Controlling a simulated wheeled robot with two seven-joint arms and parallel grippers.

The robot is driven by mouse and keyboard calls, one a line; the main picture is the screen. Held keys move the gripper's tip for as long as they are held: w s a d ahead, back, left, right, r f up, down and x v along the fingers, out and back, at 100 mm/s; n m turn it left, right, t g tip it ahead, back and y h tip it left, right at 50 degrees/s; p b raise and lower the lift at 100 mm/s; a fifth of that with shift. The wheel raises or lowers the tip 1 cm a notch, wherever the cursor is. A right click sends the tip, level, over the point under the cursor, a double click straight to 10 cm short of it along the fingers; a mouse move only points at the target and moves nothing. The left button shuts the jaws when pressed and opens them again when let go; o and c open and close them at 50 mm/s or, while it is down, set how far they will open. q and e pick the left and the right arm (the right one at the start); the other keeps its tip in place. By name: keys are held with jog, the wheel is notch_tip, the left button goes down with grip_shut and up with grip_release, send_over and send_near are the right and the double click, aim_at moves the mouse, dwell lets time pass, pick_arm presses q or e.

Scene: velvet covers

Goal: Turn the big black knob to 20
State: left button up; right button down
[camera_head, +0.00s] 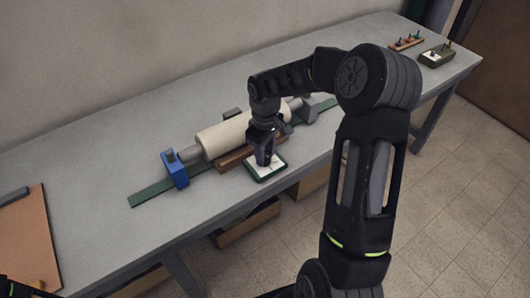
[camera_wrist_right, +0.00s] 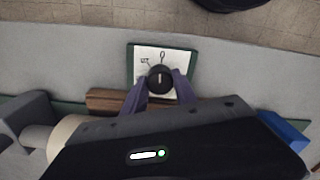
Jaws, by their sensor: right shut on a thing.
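The big black knob (camera_wrist_right: 160,79) sits on a white dial plate with a dark green frame (camera_wrist_right: 131,58). A pale pointer line on the knob points roughly up in the wrist view, towards a mark that looks like 0. Another mark to its left is too small to read surely. My right gripper (camera_wrist_right: 160,84) has its two purple fingers on either side of the knob, shut on it. In the head view the right gripper (camera_head: 265,160) comes down over the dial plate (camera_head: 268,174) and hides the knob.
Behind the dial, a cream roller (camera_head: 222,138) lies between a blue block (camera_head: 176,168) and a grey block on a green rail. A wooden bar (camera_head: 235,160) lies close behind the dial.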

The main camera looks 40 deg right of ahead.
jog(key=n, duration=0.4)
jog(key=n+p, duration=0.1)
jog(key=n, duration=0.3)
dwell(0.4)
jog(key=c, duration=1)
grip_release()
jog(key=shift+o, duration=0.2)
notch_tip(320, 180, up, 8)
jog(key=shift+f+b, duration=0.1)
jog(key=shift+b, duration=0.3)
